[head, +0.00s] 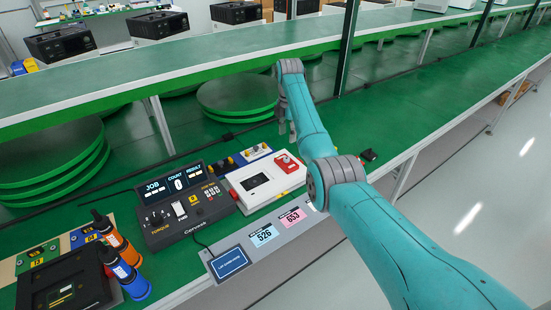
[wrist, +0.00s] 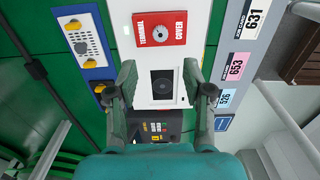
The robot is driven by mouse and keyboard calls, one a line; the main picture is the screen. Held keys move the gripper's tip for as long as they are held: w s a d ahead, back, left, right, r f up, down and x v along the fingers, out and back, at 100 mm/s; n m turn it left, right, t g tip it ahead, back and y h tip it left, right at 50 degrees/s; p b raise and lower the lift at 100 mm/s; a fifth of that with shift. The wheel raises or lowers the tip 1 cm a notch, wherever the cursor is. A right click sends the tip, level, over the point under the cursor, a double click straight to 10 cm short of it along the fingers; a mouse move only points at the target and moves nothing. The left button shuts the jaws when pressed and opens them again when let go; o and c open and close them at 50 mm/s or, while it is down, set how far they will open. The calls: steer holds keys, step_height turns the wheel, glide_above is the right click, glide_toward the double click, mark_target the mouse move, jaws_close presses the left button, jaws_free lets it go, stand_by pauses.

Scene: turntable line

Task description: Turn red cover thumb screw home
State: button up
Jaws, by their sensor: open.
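The red cover (wrist: 170,37), lettered "TERMINAL COVER", lies on one end of a white box (wrist: 146,82). In the head view the red cover (head: 290,168) is on the right part of the white box (head: 244,175). A small pale spot (wrist: 159,28) shows on the cover; I cannot tell whether it is the thumb screw. My gripper (wrist: 160,72) is open and empty, its fingers spread either side of the white box, with the cover beyond the fingertips. In the head view my gripper (head: 287,136) is above the bench, just behind the cover.
A blue tray with yellow parts (wrist: 84,40) lies beside the box. A dark controller (head: 185,210) with a keypad stands left of it. Number cards (head: 264,236) lie along the front edge. Bottles and drivers (head: 125,262) are at far left. Green bench right of the cover is mostly clear.

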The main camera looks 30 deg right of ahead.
mark_target(287, 158)
steer(key=shift+n, duration=0.4)
step_height(287, 158, down, 11)
steer(key=shift+r, duration=0.15)
